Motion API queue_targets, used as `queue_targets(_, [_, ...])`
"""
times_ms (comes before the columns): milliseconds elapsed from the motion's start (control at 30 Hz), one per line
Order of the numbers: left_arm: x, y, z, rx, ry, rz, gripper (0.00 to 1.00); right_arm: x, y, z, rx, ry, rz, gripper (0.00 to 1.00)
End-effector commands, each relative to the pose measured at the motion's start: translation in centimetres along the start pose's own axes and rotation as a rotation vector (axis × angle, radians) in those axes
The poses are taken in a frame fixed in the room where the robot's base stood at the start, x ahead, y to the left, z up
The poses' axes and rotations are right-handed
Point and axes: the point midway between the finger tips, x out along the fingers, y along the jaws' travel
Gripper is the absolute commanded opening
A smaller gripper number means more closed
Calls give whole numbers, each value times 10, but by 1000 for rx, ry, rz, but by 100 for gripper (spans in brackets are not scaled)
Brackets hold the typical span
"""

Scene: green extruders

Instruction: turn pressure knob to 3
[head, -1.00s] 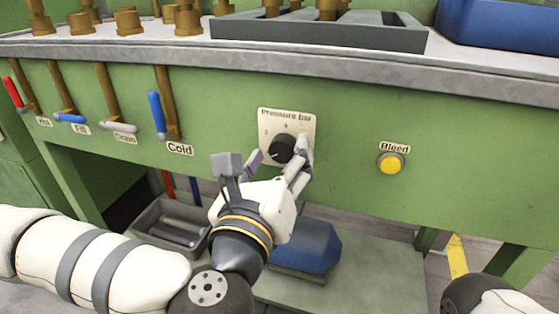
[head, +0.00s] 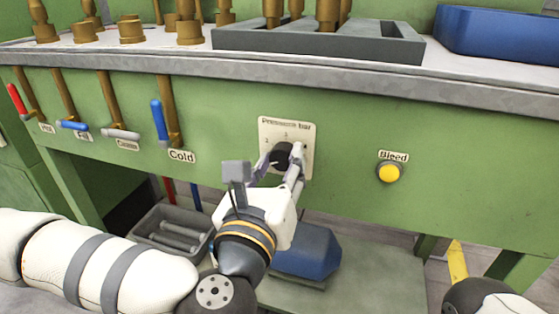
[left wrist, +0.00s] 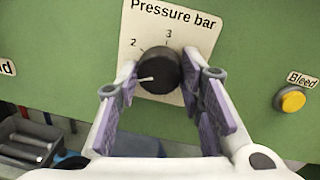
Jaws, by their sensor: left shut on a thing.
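The black pressure knob (head: 282,153) sits on a cream "Pressure bar" plate (head: 302,134) on the green front panel. The left wrist view shows the knob (left wrist: 160,72) with its white pointer line toward the left and slightly down, below the printed 2. The printed 3 is above the knob. Other marks on the plate are hidden by the fingers. My left gripper (head: 278,174) is shut on the knob, one finger at each side; its purple-padded fingers also show in the left wrist view (left wrist: 161,98). My right gripper is out of view.
A yellow Bleed button (head: 390,172) is to the right. Several valve levers, including the blue Cold lever (head: 158,120), hang to the left. The worktop edge (head: 330,68) juts out above. A grey bin (head: 170,232) and blue object (head: 306,252) are below.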

Motion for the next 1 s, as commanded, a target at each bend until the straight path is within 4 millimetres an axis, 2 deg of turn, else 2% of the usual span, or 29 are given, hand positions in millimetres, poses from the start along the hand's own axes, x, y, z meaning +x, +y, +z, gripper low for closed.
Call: queue_targets(1000, [0,-1,2,933,-62,-21,7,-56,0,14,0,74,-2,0])
